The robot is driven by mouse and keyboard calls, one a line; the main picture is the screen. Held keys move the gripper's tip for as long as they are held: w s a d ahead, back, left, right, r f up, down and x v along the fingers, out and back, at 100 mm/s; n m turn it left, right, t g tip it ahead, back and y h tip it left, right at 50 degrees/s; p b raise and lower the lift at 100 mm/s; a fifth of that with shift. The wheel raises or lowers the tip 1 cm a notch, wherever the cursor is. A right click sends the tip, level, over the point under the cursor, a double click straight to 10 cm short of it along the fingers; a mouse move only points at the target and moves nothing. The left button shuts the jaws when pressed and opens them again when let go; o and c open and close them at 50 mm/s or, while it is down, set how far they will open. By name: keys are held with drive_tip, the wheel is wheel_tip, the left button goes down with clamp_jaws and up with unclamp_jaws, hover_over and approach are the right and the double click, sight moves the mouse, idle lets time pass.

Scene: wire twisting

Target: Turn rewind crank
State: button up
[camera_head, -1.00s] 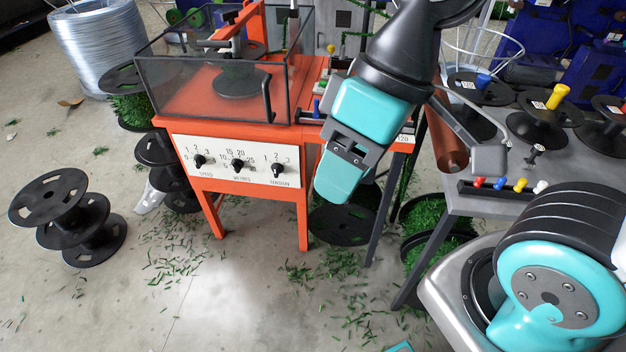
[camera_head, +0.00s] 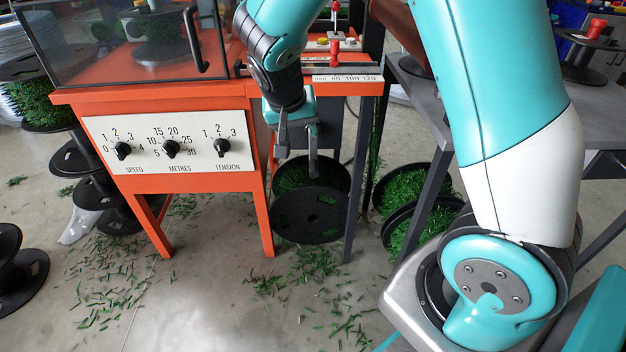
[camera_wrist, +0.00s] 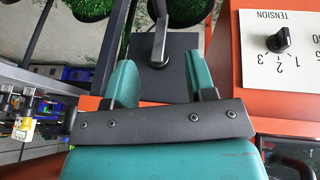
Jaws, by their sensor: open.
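The rewind crank (camera_wrist: 160,42) shows in the wrist view as a grey lever with a dark handle. It stands against a dark plate (camera_wrist: 178,85) beside the orange machine. My gripper (camera_wrist: 161,78) is open, with its two teal fingers on either side of the crank's lower part in that picture. I cannot tell whether either finger touches it. In the head view my gripper (camera_head: 298,150) points downward at the right of the machine's front panel (camera_head: 168,143). The crank is hard to make out there, close to or behind the fingers.
The panel's speed, metres and tension knobs (camera_head: 171,148) are left of my gripper. A grey table (camera_head: 430,100) stands to the right. Black reels (camera_head: 310,213) with green wire lie on the floor below. Green clippings litter the floor in front.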

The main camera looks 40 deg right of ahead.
sight(313, 166)
drive_tip(key=b+x, duration=0.4)
drive_tip(key=x, duration=1.3)
drive_tip(key=shift+d+f, duration=0.1)
drive_tip(key=shift+d, duration=0.1)
clamp_jaws()
